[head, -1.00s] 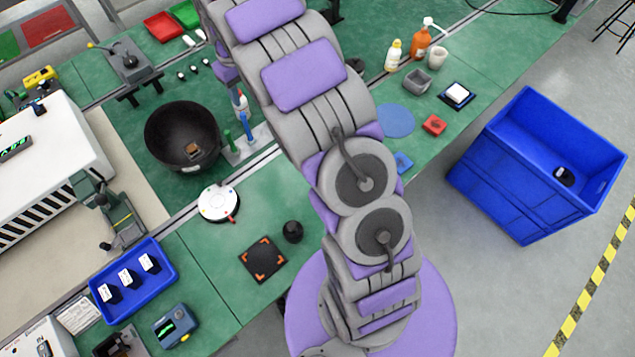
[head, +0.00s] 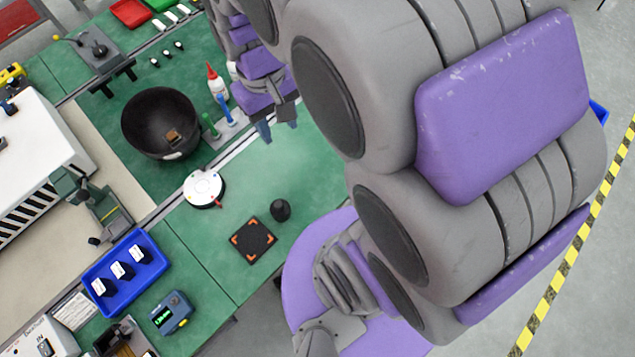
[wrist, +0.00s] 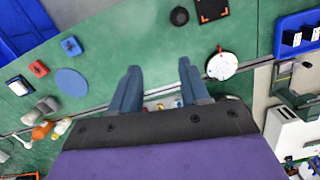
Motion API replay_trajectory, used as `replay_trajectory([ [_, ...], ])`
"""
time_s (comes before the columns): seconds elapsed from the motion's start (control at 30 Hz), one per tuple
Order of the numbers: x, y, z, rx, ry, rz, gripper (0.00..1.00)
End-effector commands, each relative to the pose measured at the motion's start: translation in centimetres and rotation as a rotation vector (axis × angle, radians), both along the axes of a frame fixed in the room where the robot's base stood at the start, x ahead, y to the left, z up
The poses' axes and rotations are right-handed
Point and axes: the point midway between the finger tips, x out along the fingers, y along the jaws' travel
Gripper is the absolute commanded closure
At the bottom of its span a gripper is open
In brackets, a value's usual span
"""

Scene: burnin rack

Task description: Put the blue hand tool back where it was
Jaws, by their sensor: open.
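The blue hand tool (head: 224,109) stands upright in a small grey holder (head: 232,131), beside a green tool (head: 211,127) that also stands there. My gripper (head: 278,128) is above the green bench, to the right of the holder and apart from the blue tool. In the wrist view my gripper (wrist: 160,84) shows two spread fingers with nothing held between them. The holder and blue tool are not clear in the wrist view, where my gripper body covers the lower middle.
A white bottle with a red tip (head: 217,82) stands just behind the blue tool. A black bowl (head: 160,118) is left of the holder, and a white round disc (head: 204,188) is in front. A blue tray (head: 128,272) holds white-labelled parts.

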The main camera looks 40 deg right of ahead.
Motion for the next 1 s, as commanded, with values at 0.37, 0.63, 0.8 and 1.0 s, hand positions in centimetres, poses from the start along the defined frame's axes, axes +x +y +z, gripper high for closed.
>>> replay_trajectory([
  [0.37, -11.3, 0.9, -0.7, 0.008, 0.034, -0.027, 0.54],
  [0.63, -14.1, 0.9, -1.4, 0.007, 0.048, -0.03, 0.54],
  [0.8, -14.1, 1.1, -1.4, 0.006, 0.049, -0.031, 0.54],
  [1.0, -14.1, 1.1, -1.4, 0.006, 0.049, -0.03, 0.54],
])
